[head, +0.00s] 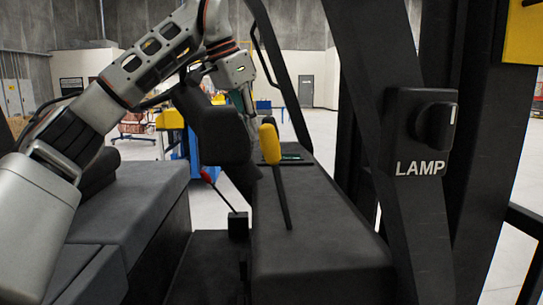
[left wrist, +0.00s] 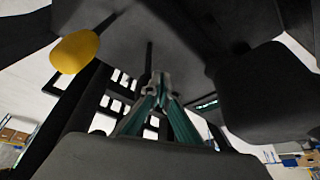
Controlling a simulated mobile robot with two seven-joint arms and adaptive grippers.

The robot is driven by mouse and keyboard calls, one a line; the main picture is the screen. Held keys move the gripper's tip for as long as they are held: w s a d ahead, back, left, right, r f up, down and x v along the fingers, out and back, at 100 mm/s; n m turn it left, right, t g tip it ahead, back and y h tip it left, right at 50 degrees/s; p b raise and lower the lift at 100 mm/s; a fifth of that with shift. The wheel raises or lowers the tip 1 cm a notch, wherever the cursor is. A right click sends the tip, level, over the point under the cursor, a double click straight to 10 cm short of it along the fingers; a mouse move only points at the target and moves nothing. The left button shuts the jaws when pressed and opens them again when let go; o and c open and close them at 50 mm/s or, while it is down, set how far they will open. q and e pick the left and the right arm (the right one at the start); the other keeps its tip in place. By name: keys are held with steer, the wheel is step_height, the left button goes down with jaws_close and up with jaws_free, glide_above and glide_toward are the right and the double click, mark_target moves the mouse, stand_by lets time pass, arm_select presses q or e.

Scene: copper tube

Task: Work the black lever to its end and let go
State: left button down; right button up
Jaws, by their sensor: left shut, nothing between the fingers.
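My left gripper (head: 249,122) reaches in from the upper left, over the far end of the dark console. Its fingers are partly hidden behind a yellow-knobbed lever (head: 270,145). In the left wrist view the fingers (left wrist: 160,80) meet at the tips with nothing held. A thin black rod (left wrist: 148,60) shows just beyond the tips there; I cannot tell whether it is the black lever or whether they touch. The yellow knob (left wrist: 75,52) is apart from the fingers, at the upper left. No black-knobbed lever stands out clearly in the head view. My right gripper is not in view.
A red-tipped lever (head: 219,188) stands left of the console (head: 325,235). A dark padded block (head: 222,135) is close beside my left gripper. A black post carries a LAMP knob (head: 436,125) at right. Seat cushions (head: 130,195) lie at left.

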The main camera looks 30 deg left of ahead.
arm_select(q)
steer(key=shift+s+a+p, duration=0.1)
steer(key=shift+s+a, duration=0.4)
steer(key=shift+a, duration=0.3)
steer(key=shift+s+a+p, duration=0.1)
steer(key=shift+s+a, duration=0.4)
steer(key=shift+a, duration=0.35)
steer(key=shift+s+a+p, duration=0.1)
steer(key=shift+s+a, duration=0.4)
steer(key=shift+a, duration=0.3)
step_height(320, 180, up, 8)
steer(key=p, duration=0.4)
steer(key=shift+p, duration=0.3)
